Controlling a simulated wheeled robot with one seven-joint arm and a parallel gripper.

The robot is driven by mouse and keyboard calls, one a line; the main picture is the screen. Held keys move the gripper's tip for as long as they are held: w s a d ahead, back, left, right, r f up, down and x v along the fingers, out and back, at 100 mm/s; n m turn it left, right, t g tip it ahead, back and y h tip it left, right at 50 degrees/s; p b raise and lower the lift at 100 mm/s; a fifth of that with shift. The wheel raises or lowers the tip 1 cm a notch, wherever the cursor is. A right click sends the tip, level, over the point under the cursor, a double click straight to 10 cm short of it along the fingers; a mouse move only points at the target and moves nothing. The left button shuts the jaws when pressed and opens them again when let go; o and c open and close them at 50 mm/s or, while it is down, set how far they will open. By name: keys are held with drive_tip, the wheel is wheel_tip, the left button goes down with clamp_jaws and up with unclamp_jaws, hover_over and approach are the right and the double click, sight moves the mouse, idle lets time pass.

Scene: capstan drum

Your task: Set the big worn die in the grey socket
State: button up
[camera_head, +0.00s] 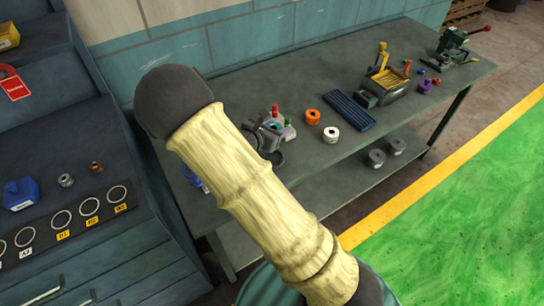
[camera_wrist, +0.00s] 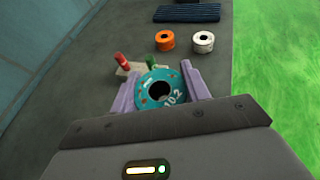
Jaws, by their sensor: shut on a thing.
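My gripper (camera_wrist: 160,92) has its two pale purple fingers shut on the big die (camera_wrist: 174,75), a teal ring with a dark central hole, reddish marks and white digits on its face. A grey block with a red post and a green post, likely the grey socket (camera_wrist: 127,70), stands just beyond the die in the wrist view and is partly hidden by it. I cannot tell whether the die touches the block.
On the bench (camera_head: 235,91), an orange ring (camera_head: 313,117) and a white ring (camera_head: 331,134) lie right of the block. A blue ribbed mat (camera_head: 349,110) and a yellow-handled device (camera_head: 385,80) stand farther right. A rack (camera_head: 100,160) with labelled circles is at left.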

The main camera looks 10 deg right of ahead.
drive_tip(key=shift+s, duration=0.1)
hover_over(275, 157)
drive_tip(key=shift+f+p, duration=0.3)
drive_tip(key=shift+f, duration=2.6)
drive_tip(key=shift+f, duration=0.2)
drive_tip(key=shift+f+p, duration=0.3)
drive_tip(key=shift+f, duration=1.6)
drive_tip(key=shift+f, duration=0.15)
drive_tip(key=shift+f+b, duration=0.1)
drive_tip(key=shift+b, duration=0.2)
